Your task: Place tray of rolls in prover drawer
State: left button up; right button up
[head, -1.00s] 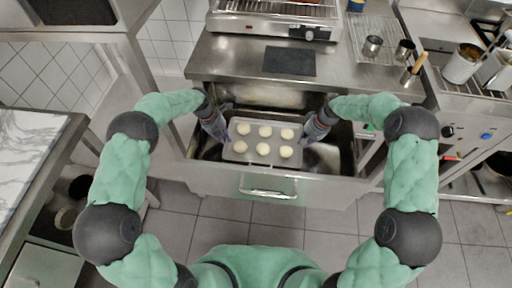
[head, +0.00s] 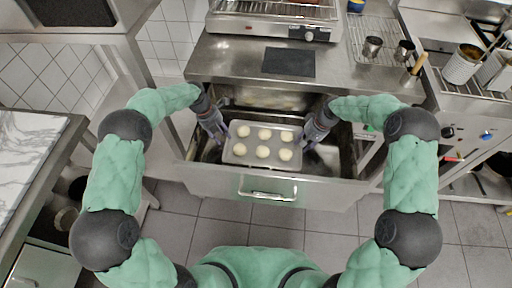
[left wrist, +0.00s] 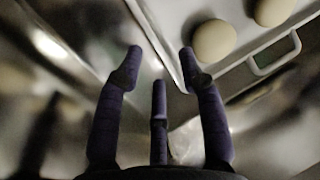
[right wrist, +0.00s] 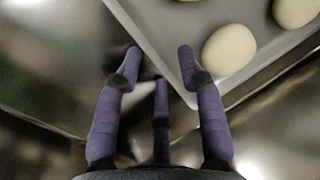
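The grey tray (head: 240,159) with several pale round rolls (head: 264,133) lies inside the open prover drawer (head: 325,188), within its walls. It sits slightly turned. My left gripper (head: 221,141) is at the tray's left side with its fingers spread; in the left wrist view (left wrist: 158,65) one finger is at the tray's edge, and nothing is between the fingers. My right gripper (head: 308,143) is at the right side, also spread; in the right wrist view (right wrist: 158,65) a finger is close against the tray corner. Whether the fingers touch the tray is unclear.
The steel counter (head: 225,60) overhangs the drawer's back, with a dark mat (head: 289,61) and a grill (head: 272,20) on it. Metal cups (head: 372,46) stand on a rack at right. A marble-topped table (head: 30,150) stands at left. Drawer space around the tray is narrow.

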jog(key=shift+a, duration=0.1)
jog(key=shift+a+r, duration=0.2)
jog(key=shift+a, duration=0.05)
jog(key=shift+d+r, duration=0.1)
jog(key=shift+r, duration=0.05)
pick_arm(q)
jog(key=v, duration=0.5)
jog(key=shift+s+a+f, duration=0.1)
pick_arm(e)
jog(key=v, duration=1.1)
jog(key=shift+r, duration=0.25)
